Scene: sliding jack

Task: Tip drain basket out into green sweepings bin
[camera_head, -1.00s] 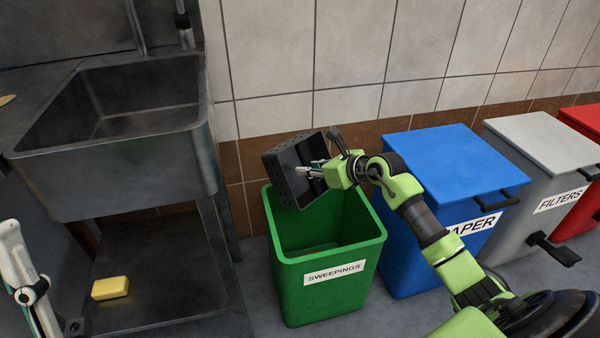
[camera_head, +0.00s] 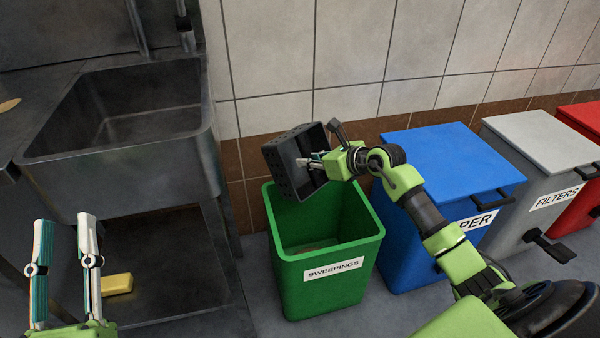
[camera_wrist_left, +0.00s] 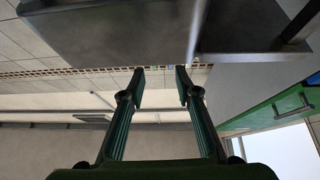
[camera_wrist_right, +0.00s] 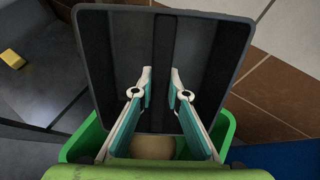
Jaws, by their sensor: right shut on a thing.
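The dark drain basket (camera_head: 286,166) is tilted on its side above the open green sweepings bin (camera_head: 290,275), near the bin's back left. My right gripper (camera_head: 308,163) is shut on the basket, with its fingers at the basket's inner side. In the right wrist view the basket (camera_wrist_right: 205,60) shows an empty, ribbed inside, and a tan patch (camera_wrist_right: 152,147) lies below it in the bin. My left gripper (camera_head: 65,228) is open and empty at the lower left, in front of the sink; its spread fingers also show in the left wrist view (camera_wrist_left: 160,75).
A metal sink (camera_head: 120,150) stands at left, with a yellow sponge-like block (camera_head: 118,283) on the shelf below. A lidded blue bin (camera_head: 445,165), a grey bin (camera_head: 540,135) and a red bin (camera_head: 585,125) stand right of the green bin.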

